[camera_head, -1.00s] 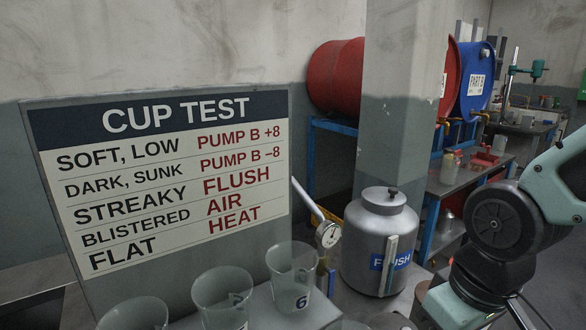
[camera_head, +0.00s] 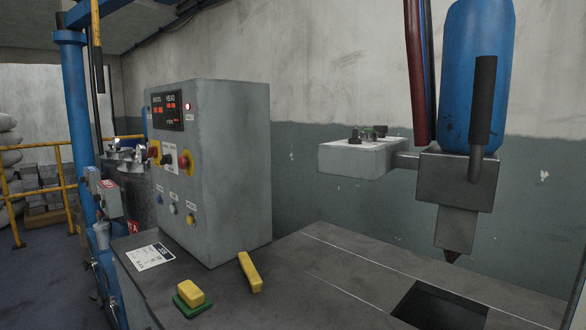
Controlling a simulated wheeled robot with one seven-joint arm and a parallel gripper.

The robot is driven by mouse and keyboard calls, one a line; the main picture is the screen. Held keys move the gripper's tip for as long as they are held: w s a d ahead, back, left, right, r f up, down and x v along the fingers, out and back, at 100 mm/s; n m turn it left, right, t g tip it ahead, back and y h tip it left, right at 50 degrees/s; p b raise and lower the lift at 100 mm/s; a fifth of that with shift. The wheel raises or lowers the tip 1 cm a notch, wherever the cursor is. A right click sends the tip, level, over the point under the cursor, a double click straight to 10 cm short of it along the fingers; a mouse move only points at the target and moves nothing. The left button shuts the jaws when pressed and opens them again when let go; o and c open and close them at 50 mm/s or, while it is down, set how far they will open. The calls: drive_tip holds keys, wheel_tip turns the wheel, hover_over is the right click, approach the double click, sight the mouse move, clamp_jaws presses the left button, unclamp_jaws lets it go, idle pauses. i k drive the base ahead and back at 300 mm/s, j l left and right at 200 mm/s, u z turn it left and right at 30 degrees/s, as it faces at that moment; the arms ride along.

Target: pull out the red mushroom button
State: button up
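A grey control cabinet (camera_head: 232,170) stands on the bench, left of the middle in the head view. Its front face carries two red buttons with yellow surrounds, a left one (camera_head: 153,152) and a right one (camera_head: 184,161). The right one looks like a mushroom head standing out from the panel. At this size I cannot tell whether either is pressed in or pulled out. A dark knob (camera_head: 167,160) sits between them. My gripper is not in view, and nothing of mine is seen touching the cabinet.
Lower on the panel are small buttons and a pale knob (camera_head: 172,208). A yellow-and-green block (camera_head: 190,295), a yellow bar (camera_head: 250,272) and a paper (camera_head: 150,257) lie on the bench. A blue post (camera_head: 80,150) stands left; a nozzle head (camera_head: 455,190) hangs right.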

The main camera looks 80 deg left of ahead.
sight(182, 161)
drive_tip(key=k+j+u, duration=0.2)
drive_tip(key=k+u, duration=0.2)
drive_tip(key=k+j+u, duration=0.25)
drive_tip(key=u, duration=2)
